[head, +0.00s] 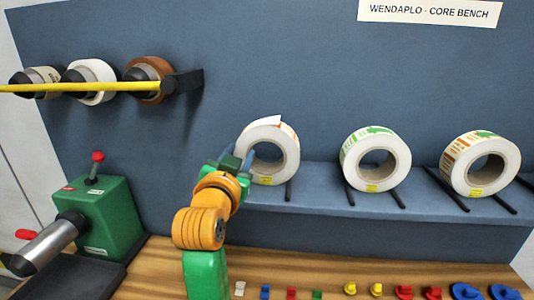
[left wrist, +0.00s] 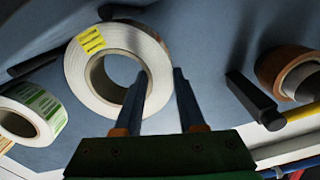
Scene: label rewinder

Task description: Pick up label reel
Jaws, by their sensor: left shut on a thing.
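The left label reel (head: 291,158) is a white ring with a yellow sticker on its lower face, standing at the left end of the blue shelf. My left gripper (head: 243,161) is at its left side. In the left wrist view the reel (left wrist: 77,75) shows with its core hole facing the camera. The left gripper (left wrist: 162,85) is shut on the reel's wall, one finger across the hole side and the other outside the rim. Two more label reels, one with green print (head: 403,160) and one with orange print (head: 512,165), stand to the right. My right gripper is not in view.
The blue shelf (head: 325,203) has dark rails under the reels. A yellow bar (head: 115,88) with several tape rolls crosses the upper left. A green machine (head: 108,218) with a grey roller stands at lower left. Small coloured parts line the wooden bench's front.

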